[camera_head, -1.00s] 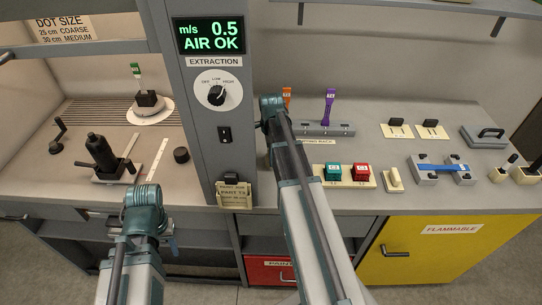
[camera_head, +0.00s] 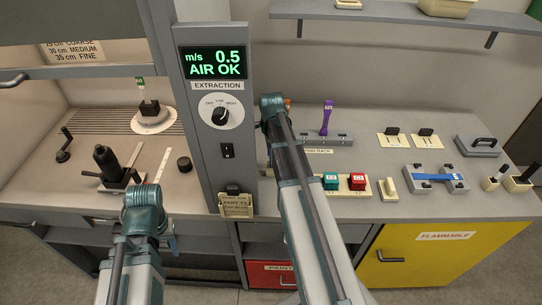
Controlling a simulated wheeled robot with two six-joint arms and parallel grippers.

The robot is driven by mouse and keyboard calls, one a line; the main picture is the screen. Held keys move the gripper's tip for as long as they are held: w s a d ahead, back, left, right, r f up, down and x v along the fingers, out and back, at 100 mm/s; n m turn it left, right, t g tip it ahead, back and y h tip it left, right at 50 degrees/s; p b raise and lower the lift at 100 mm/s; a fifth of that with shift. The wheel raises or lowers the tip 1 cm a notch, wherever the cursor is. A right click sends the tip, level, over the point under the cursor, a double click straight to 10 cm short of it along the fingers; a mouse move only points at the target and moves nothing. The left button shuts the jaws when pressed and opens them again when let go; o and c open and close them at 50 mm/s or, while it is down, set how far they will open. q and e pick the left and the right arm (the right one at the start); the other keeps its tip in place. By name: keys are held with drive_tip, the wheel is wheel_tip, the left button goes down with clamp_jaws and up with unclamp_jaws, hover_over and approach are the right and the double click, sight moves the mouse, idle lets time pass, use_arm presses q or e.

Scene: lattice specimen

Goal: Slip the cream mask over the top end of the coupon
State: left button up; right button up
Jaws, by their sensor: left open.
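A thin upright piece with a green top (camera_head: 140,84) stands in a black holder (camera_head: 149,107) on a white round plate at the back left. It may be the coupon, but I cannot tell for sure. Several small cream pieces lie on the right bench, among them a cream block (camera_head: 388,188). I cannot tell which is the mask. My left gripper (camera_head: 172,243) is open and mostly hidden by its own arm, below the bench's front edge and apart from these things. My right arm reaches up in the middle; its gripper does not show.
A grey post with a display (camera_head: 213,64) divides the two bench areas. A black-handled clamp (camera_head: 112,167) stands front left. Right are a rack with a purple piece (camera_head: 326,118), green and red buttons (camera_head: 343,182), a blue strip (camera_head: 437,177), and a yellow cabinet (camera_head: 420,255) below.

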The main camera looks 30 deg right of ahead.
wheel_tip(320, 180, up, 7)
drive_tip(key=p, duration=0.6)
drive_tip(key=shift+r, duration=0.1)
use_arm(q)
wheel_tip(320, 180, up, 7)
